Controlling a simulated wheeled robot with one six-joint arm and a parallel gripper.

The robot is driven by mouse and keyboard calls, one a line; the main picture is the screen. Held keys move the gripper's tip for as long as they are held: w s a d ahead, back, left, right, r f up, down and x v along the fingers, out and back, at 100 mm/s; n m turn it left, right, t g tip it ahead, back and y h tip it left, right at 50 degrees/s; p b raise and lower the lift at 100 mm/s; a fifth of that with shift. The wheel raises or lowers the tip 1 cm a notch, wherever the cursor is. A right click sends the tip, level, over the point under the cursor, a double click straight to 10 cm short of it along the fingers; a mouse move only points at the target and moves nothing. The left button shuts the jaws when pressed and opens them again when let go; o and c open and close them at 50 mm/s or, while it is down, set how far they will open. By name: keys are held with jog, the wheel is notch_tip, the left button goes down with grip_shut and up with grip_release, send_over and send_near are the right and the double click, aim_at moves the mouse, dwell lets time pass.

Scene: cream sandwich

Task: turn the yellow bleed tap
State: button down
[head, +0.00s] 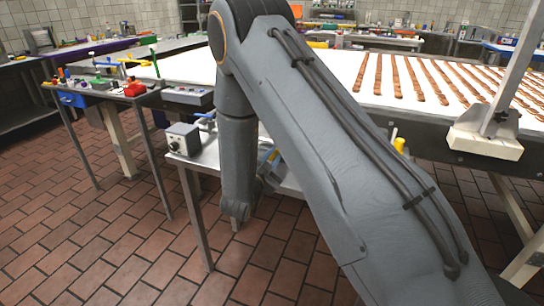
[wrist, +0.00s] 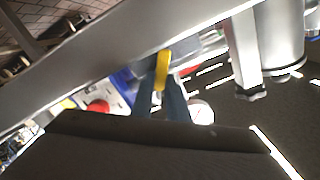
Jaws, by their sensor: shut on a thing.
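In the wrist view, the yellow bleed tap (wrist: 162,68) shows as a short yellow handle near the middle, close under a long grey metal beam. My gripper (wrist: 161,82) has its two dark fingers on either side of the yellow handle, shut on it. What the tap is fixed to is largely hidden. In the head view my own arm fills the middle and hides the gripper. Small yellow parts show beside the arm there, but I cannot tell whether one is the tap.
A long white conveyor (head: 455,122) with rows of brown bars runs behind my arm. A grey control box (head: 183,139) stands on a low metal table at its left. A side bench with tools and a red item (head: 134,89) is at left. The tiled floor (head: 90,235) is clear at front left.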

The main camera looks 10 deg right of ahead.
aim_at(279, 170)
jog(key=m+b, duration=0.1)
jog(key=f+m+b, duration=0.1)
jog(key=m, duration=0.1)
jog(key=d+m+b, duration=0.1)
jog(key=m, duration=0.1)
jog(key=shift+s+f, duration=0.35)
jog(key=shift+s+d+f+m+b, duration=0.1)
jog(key=shift+f+m+b, duration=0.2)
jog(key=shift+m+b, duration=0.55)
jog(key=shift+s+d+f+m+b, duration=0.1)
jog(key=shift+f+m+b, duration=0.2)
jog(key=shift+m, duration=1.05)
jog(key=c, duration=1.7)
grip_release()
